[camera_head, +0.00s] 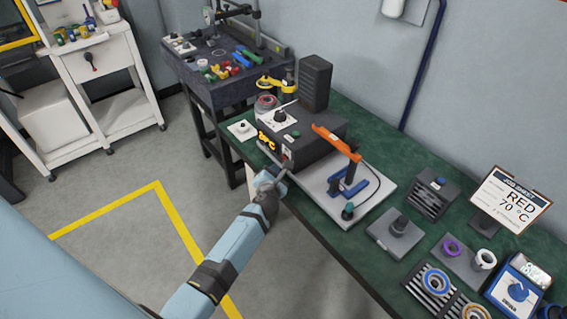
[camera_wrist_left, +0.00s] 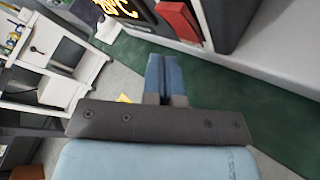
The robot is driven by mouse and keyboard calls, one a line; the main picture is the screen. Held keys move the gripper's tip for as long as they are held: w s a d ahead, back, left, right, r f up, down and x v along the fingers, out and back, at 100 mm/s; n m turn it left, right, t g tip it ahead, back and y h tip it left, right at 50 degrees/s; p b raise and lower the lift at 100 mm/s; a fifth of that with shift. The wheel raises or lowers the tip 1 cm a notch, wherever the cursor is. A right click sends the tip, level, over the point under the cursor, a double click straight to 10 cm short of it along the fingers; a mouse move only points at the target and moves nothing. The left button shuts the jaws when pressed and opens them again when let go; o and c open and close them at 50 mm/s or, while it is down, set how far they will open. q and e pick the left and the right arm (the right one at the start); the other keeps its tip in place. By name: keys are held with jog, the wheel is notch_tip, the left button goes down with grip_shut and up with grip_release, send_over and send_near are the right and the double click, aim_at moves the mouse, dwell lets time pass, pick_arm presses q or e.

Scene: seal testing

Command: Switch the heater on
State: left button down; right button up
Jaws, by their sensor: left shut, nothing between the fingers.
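The heater (camera_head: 300,138) is a dark box on the green table, with a lit yellow display (camera_head: 266,143) on its front. A red rocker switch (camera_wrist_left: 178,20) sits on the same front, right of the display. My left gripper (camera_head: 281,173) is just in front of the heater's front face, near the switch side. In the left wrist view its blue fingers (camera_wrist_left: 163,62) are together and empty, pointing toward the front, apparently apart from the switch. My right gripper is not in view.
A white plate with an orange-handled press (camera_head: 338,143) stands right of the heater, close to my left gripper. Grey floor lies left of the table edge.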

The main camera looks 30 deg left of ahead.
pick_arm(q)
jog(key=s, duration=0.1)
jog(key=s+a+p, duration=0.1)
jog(key=s, duration=0.1)
jog(key=s+a+p, duration=0.1)
jog(key=shift+s+r, duration=0.25)
jog(key=shift+s, duration=0.05)
dwell(0.6)
jog(key=s+d+m+g+h+p, duration=0.1)
jog(key=s+d+m+h, duration=0.2)
jog(key=m, duration=0.9)
jog(key=s+d+r+m+g+h+p, duration=0.1)
jog(key=s+d+m+h, duration=0.2)
jog(key=s+d+m, duration=0.5)
jog(key=s+d+m+g+h+p, duration=0.1)
jog(key=s+d+m+h, duration=0.2)
jog(key=s+m, duration=1)
jog(key=d+m, duration=0.2)
jog(key=d, duration=0.1)
jog(key=shift+s+d+r+m, duration=0.2)
jog(key=shift+s+d+m, duration=0.1)
jog(key=shift+s, duration=0.1)
